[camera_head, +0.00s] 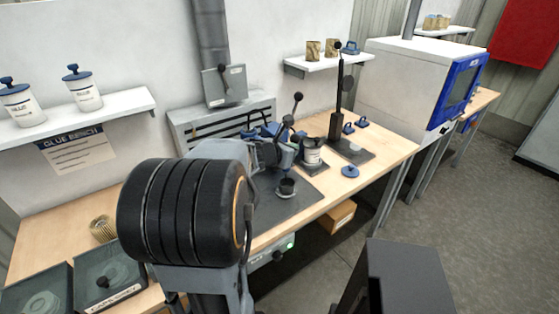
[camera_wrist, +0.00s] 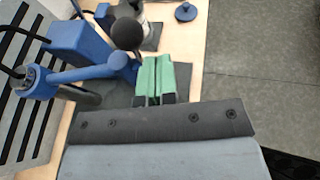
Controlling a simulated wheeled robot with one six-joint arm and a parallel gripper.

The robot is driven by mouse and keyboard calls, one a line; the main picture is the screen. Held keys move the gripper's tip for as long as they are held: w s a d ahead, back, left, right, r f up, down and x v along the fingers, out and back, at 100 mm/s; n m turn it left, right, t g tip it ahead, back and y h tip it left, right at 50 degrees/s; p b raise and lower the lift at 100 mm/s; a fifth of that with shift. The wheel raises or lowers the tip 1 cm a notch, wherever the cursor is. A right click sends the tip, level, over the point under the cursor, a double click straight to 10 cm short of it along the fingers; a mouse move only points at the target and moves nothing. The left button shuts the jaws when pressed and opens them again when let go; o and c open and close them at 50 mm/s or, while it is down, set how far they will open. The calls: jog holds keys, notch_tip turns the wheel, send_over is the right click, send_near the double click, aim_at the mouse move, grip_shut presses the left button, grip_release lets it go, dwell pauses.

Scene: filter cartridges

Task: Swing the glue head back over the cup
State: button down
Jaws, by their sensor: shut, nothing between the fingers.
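The glue head shows in the wrist view as a blue block (camera_wrist: 78,42) with a blue arm (camera_wrist: 88,72), a cabled blue end (camera_wrist: 27,80) and a dark cylinder beside it. In the head view, the blue glue head (camera_head: 266,130) is partly hidden behind my wrist. A small dark cup (camera_head: 287,186) sits on the dark mat (camera_head: 308,195), in front of it.
A white jar (camera_head: 312,152) stands behind the cup, near a black stand (camera_head: 338,105). A blue lid (camera_head: 350,171) lies on the wooden bench to the right. A grey slotted panel (camera_wrist: 32,125) borders the glue head. Dark boxes (camera_head: 105,277) lie at the near left.

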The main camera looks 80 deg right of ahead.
jog(key=w+a+r, duration=0.2)
jog(key=a+r, duration=0.1)
jog(key=a, duration=0.8)
jog(key=shift+w+r+p, duration=0.2)
jog(key=shift+w+p, duration=0.05)
jog(key=shift+p, duration=0.05)
jog(key=w+a+f+m+t+y, duration=0.3)
jog(key=w+a+f+m, duration=0.1)
jog(key=w+a+m, duration=0.4)
jog(key=w+a+f+m+t+y, duration=0.4)
jog(key=w+a+f+m, duration=0.1)
jog(key=w+a+m, duration=0.25)
jog(key=w+a+n+t+y, duration=0.1)
jog(key=w+a, duration=0.3)
jog(key=a, duration=0.6)
jog(key=w+a+r+n+t+y, duration=0.1)
jog(key=w+a+y, duration=0.3)
jog(key=a, duration=0.7)
jog(key=shift+w+a+r+n+t, duration=0.15)
jog(key=shift+w+n+t, duration=0.05)
jog(key=shift+n+t, duration=0.55)
